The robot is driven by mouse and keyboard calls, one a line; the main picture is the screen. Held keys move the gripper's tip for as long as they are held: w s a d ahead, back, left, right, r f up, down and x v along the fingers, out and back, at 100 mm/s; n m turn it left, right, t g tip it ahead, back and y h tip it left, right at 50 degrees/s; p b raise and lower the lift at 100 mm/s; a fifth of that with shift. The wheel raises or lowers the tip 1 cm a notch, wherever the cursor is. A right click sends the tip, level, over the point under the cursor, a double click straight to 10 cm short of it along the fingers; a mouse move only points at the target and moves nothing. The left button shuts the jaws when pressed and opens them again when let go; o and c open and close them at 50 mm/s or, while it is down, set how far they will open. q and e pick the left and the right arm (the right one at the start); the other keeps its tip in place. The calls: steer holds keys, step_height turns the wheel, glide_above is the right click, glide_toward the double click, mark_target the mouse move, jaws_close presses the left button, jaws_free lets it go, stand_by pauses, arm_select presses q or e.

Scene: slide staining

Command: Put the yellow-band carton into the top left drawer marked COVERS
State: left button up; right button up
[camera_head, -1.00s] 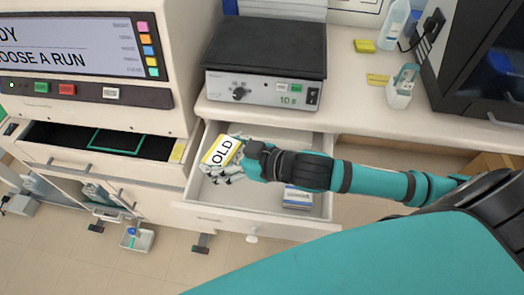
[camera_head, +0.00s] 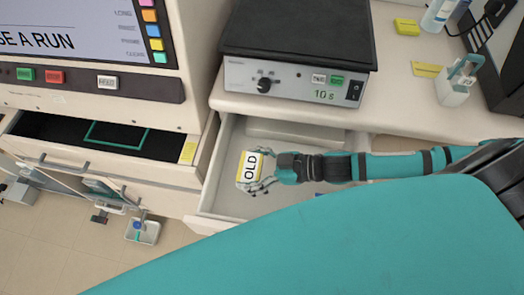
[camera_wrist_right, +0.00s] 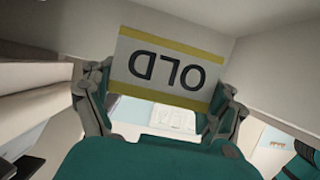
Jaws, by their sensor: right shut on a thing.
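The carton (camera_head: 251,166) is white with yellow bands and the word OLD on it. My right gripper (camera_head: 256,178) is shut on it, inside the outline of the open drawer (camera_head: 213,183) under the hot plate. In the right wrist view the carton (camera_wrist_right: 168,65) sits between the two fingers of the right gripper (camera_wrist_right: 160,100), with light drawer walls around it. I cannot tell whether it touches the drawer floor. The drawer's front and its label are largely hidden by my teal arm. My left gripper is not in view.
A hot plate (camera_head: 290,80) stands on the counter (camera_head: 420,115) above the drawer. The staining machine (camera_head: 90,90) stands at left, with an open tray (camera_head: 60,143) below its screen.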

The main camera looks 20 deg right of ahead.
mark_target(252, 175)
step_height(252, 175, down, 3)
steer(key=shift+s+f, duration=0.1)
step_height(252, 175, down, 2)
steer(key=shift+f, duration=0.6)
steer(key=shift+f+b, duration=0.1)
steer(key=shift+b, duration=0.2)
steer(key=o, duration=0.8)
steer(key=shift+c, duration=0.2)
steer(key=shift+o, duration=1.1)
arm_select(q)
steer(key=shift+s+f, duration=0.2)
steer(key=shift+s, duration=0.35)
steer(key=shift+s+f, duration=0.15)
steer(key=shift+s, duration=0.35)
